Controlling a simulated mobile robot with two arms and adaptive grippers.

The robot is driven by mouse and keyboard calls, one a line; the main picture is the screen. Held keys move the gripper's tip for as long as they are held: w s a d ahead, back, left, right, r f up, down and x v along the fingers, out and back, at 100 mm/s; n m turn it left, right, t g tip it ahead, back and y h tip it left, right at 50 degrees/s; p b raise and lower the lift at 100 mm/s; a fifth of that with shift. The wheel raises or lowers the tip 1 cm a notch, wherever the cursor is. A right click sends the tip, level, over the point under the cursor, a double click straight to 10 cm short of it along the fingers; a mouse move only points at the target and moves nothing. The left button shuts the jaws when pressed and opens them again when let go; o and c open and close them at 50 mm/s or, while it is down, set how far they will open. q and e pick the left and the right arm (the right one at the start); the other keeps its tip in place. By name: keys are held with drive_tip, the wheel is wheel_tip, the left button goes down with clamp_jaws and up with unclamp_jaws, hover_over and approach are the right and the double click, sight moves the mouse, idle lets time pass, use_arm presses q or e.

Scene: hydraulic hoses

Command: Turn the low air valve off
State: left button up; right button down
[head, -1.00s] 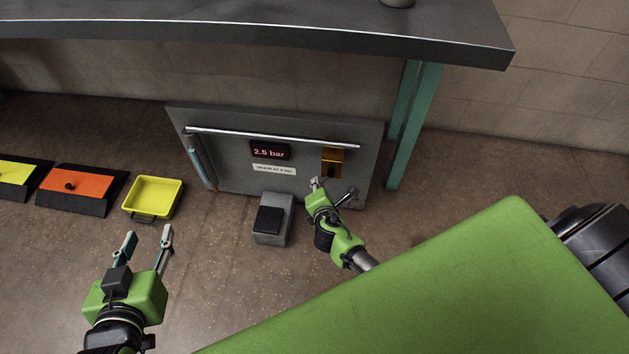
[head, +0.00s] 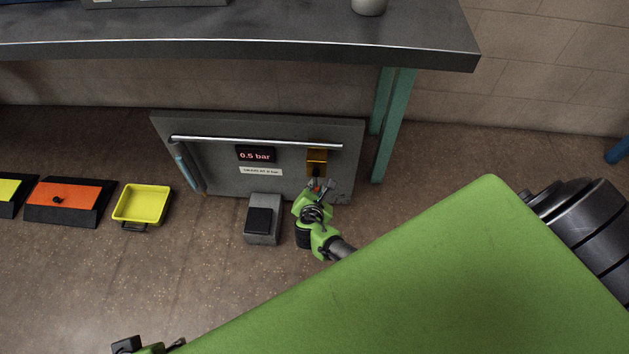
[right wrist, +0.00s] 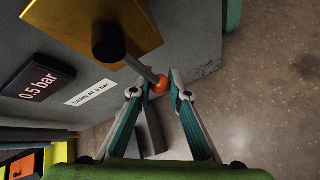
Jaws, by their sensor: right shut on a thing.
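The low air valve has a gold plate (head: 317,158) on the right of a grey panel under the bench. In the right wrist view its black hub (right wrist: 108,42) carries a thin metal lever (right wrist: 138,66) slanting down to the right, with an orange knob (right wrist: 158,85) at its end. My right gripper (head: 318,187) is at the lever, its fingers shut on the orange knob. The pressure display (head: 255,155) reads 0.5 bar, above a white label (head: 261,171) reading "DRAIN AT 0 bar". Only part of my left gripper (head: 160,347) shows at the bottom edge; its jaw opening is unclear.
A grey panel (head: 215,130) has a metal rail across it and a blue-grey handle at left. A grey block with a black pad (head: 258,222) stands before it. A yellow tray (head: 142,205) and an orange-topped pedal (head: 65,198) lie left. The bench (head: 240,40) overhangs.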

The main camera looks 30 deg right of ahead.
drive_tip(key=shift+d, duration=0.45)
drive_tip(key=c, duration=1.9)
unclamp_jaws()
drive_tip(key=shift+h, duration=0.3)
drive_tip(key=shift+a, duration=0.2)
drive_tip(key=shift+s+a+r, duration=0.2)
drive_tip(key=shift+s+a, duration=0.1)
drive_tip(key=shift+s, duration=0.05)
drive_tip(key=v, duration=1.1)
drive_tip(key=shift+d+r, duration=0.15)
drive_tip(key=shift+d, duration=0.1)
drive_tip(key=shift+s, duration=0.1)
